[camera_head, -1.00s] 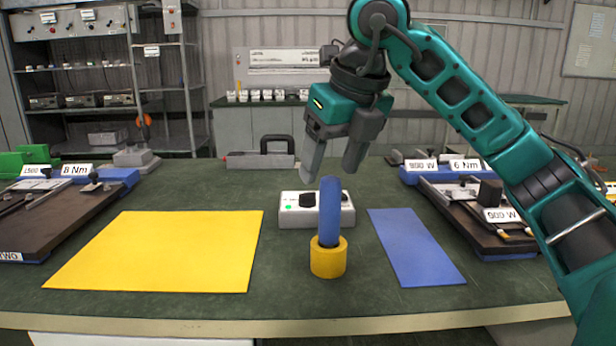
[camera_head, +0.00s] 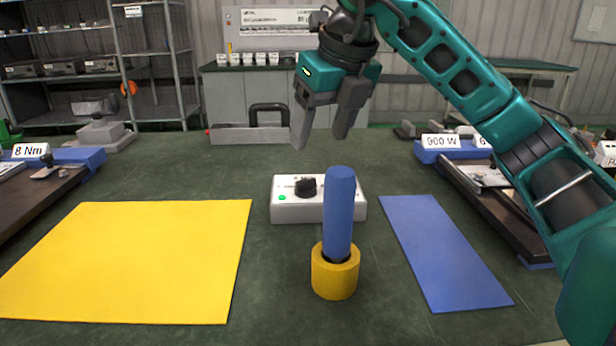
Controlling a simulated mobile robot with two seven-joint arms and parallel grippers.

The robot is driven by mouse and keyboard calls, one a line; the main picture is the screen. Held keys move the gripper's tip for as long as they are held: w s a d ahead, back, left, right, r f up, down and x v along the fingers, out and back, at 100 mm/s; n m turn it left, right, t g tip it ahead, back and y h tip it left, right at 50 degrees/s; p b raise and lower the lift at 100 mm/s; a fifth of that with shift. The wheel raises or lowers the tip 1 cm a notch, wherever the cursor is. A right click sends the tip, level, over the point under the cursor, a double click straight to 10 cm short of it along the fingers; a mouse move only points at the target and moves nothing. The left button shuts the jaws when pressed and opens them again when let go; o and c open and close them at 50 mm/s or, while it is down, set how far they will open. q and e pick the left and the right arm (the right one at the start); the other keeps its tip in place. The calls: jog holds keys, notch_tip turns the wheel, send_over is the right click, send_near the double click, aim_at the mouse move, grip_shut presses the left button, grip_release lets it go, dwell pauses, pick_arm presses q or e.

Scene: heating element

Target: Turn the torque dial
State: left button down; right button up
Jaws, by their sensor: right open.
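The torque dial is a black knob (camera_head: 306,187) on top of a low white control box (camera_head: 290,211) with a green light, in the middle of the table. My right gripper (camera_head: 321,142) hangs above and slightly behind the box, its two grey fingers pointing down. It is open and empty, apart from the knob. A blue cylindrical handle (camera_head: 339,215) with a yellow base (camera_head: 335,272) stands upright in front of the box and hides part of its right side. My left gripper is not in view.
A yellow mat (camera_head: 130,260) lies at left and a blue mat (camera_head: 442,250) at right. A grey toolbox-like case with a black handle (camera_head: 268,118) stands behind. Fixtures labelled 8 Nm (camera_head: 30,151) and 900 W (camera_head: 440,141) flank the table. The green tabletop around the box is mostly clear.

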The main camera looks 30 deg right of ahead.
aim_at(306, 180)
jog(key=b+x, duration=0.2)
jog(key=x, duration=0.6)
jog(key=shift+f, duration=0.2)
jog(key=shift+w+f, duration=0.3)
jog(key=shift+f, duration=0.25)
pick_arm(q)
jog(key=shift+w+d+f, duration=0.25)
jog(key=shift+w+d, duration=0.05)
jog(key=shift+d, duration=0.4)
pick_arm(e)
jog(key=shift+c, duration=0.2)
jog(key=c, duration=1)
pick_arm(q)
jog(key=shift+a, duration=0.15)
